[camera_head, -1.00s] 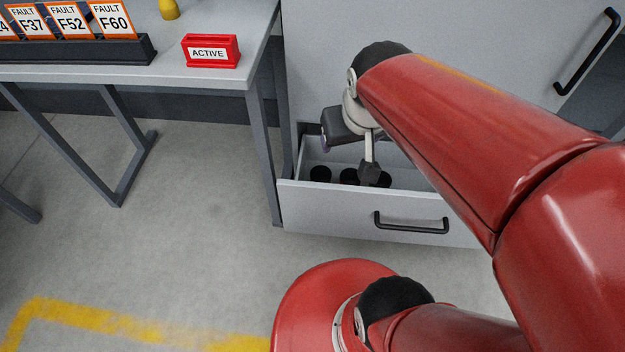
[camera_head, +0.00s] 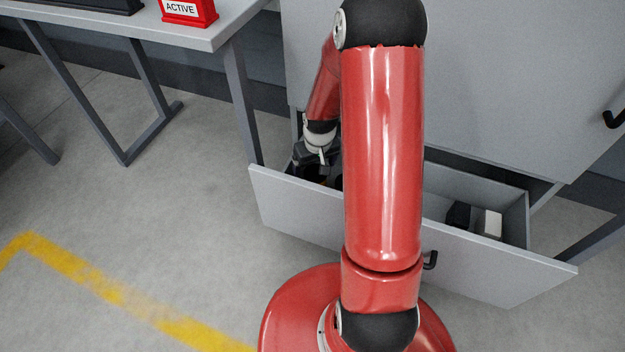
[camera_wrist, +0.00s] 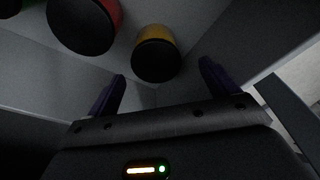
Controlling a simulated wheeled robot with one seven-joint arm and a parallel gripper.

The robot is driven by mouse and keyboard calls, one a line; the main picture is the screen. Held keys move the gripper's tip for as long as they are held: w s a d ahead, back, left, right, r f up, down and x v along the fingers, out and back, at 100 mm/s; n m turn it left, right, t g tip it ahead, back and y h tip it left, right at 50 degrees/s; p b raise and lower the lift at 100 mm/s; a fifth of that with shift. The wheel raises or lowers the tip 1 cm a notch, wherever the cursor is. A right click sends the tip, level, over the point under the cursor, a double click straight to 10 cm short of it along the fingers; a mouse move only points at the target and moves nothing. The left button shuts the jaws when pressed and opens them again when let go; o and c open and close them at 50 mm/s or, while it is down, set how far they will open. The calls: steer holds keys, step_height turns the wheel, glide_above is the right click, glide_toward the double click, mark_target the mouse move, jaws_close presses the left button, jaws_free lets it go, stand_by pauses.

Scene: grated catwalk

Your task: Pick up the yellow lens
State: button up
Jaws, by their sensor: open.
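The yellow lens (camera_wrist: 158,52) shows in the wrist view as a short cylinder with a yellow side and a black end, inside the open drawer near a corner. My gripper (camera_wrist: 162,88) is open, its two purple-dark fingers pointing toward the lens. The lens appears ahead of and between the fingertips, with nothing held. In the head view my gripper (camera_head: 318,165) reaches down into the left end of the drawer (camera_head: 300,208). A dark round piece with a trace of yellow (camera_head: 315,176) shows just below it there; the rest is hidden by my arm.
A red lens (camera_wrist: 85,22) lies left of the yellow one, with a green one (camera_wrist: 30,5) at the upper left edge. The drawer walls are close to the gripper. A black block (camera_head: 458,215) and white block (camera_head: 490,224) sit at the drawer's right. A table (camera_head: 225,30) stands left.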

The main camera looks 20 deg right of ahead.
mark_target(316, 173)
steer(key=f, duration=0.2)
steer(key=f+b, duration=0.1)
steer(key=f, duration=0.4)
steer(key=shift+w+d+b, duration=0.25)
steer(key=shift+b, duration=0.05)
steer(key=c, duration=1)
steer(key=shift+r, duration=0.1)
steer(key=shift+c, duration=0.2)
steer(key=shift+r, duration=0.15)
